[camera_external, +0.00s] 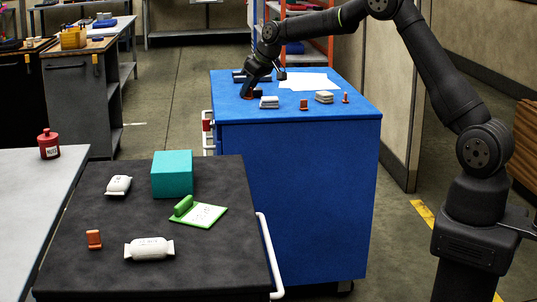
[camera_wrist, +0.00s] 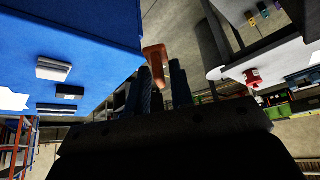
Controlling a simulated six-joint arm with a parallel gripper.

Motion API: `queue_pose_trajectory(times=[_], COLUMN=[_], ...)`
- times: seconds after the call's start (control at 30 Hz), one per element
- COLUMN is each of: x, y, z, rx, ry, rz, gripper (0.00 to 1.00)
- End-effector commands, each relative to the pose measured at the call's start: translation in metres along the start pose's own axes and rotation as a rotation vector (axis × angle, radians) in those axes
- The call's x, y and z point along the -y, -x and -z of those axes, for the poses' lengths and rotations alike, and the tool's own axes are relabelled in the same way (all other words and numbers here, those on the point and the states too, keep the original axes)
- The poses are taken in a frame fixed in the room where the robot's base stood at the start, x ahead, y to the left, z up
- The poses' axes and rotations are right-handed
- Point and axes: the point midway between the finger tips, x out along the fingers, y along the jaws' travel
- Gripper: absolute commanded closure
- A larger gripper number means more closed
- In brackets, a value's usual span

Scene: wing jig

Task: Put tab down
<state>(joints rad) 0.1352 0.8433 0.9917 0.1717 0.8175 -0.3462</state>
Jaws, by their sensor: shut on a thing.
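My gripper (camera_external: 247,94) is over the left part of the blue cabinet's top (camera_external: 356,106), near its left edge. In the wrist view my gripper (camera_wrist: 163,75) is shut on an orange tab (camera_wrist: 155,54), which sticks out past the fingertips. In the external view the held tab is mostly hidden by the fingers. I cannot tell whether it touches the cabinet top. Another orange tab (camera_external: 304,104) and a small orange piece (camera_external: 346,98) stand on the cabinet top. One more orange tab (camera_external: 94,239) stands on the black cart.
Grey-white blocks (camera_external: 269,102) (camera_external: 324,97) and white sheets (camera_external: 308,82) are on the blue top. A red bottle (camera_external: 48,144) stands on the grey table.

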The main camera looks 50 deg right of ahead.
Motion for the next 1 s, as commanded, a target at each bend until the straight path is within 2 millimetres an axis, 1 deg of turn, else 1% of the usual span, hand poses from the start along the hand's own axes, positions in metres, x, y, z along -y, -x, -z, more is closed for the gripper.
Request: queue_pose_trajectory(times=[0.03, 0.07, 0.1, 0.17, 0.2, 0.27, 0.3, 0.37, 0.4, 0.47, 0.5, 0.57, 0.6, 0.67, 0.7, 0.77, 0.8, 0.9, 1.0], x=[-0.031, -0.046, -0.067, -0.098, -0.117, -0.147, -0.166, -0.195, -0.213, -0.24, -0.258, -0.283, -0.299, -0.323, -0.339, -0.36, -0.372, -0.398, -0.416], y=[0.005, 0.008, 0.012, 0.018, 0.023, 0.03, 0.035, 0.044, 0.05, 0.059, 0.066, 0.076, 0.083, 0.094, 0.102, 0.113, 0.121, 0.137, 0.15], z=[-0.008, -0.013, -0.019, -0.03, -0.039, -0.052, -0.061, -0.075, -0.086, -0.103, -0.114, -0.132, -0.145, -0.165, -0.179, -0.199, -0.212, -0.241, -0.264], rx=[-0.001, -0.001, -0.001, -0.001, 0.0, 0.0, -0.001, -0.002, -0.002, -0.002, -0.003, -0.003, -0.003, -0.004, -0.005, -0.006, -0.007, -0.007, -0.008], ry=[-0.043, -0.065, -0.094, -0.141, -0.171, -0.217, -0.247, -0.293, -0.322, -0.368, -0.399, -0.444, -0.476, -0.522, -0.551, -0.595, -0.622, -0.683, -0.727], rz=[-0.025, -0.038, -0.055, -0.08, -0.097, -0.122, -0.139, -0.166, -0.183, -0.209, -0.226, -0.251, -0.268, -0.294, -0.312, -0.337, -0.353, -0.386, -0.411], gripper=[1.0, 1.0, 1.0, 1.0, 1.0, 1.0, 1.0, 1.0, 1.0, 1.0, 1.0, 1.0, 1.0, 1.0, 1.0, 1.0, 1.0, 1.0, 1.0])
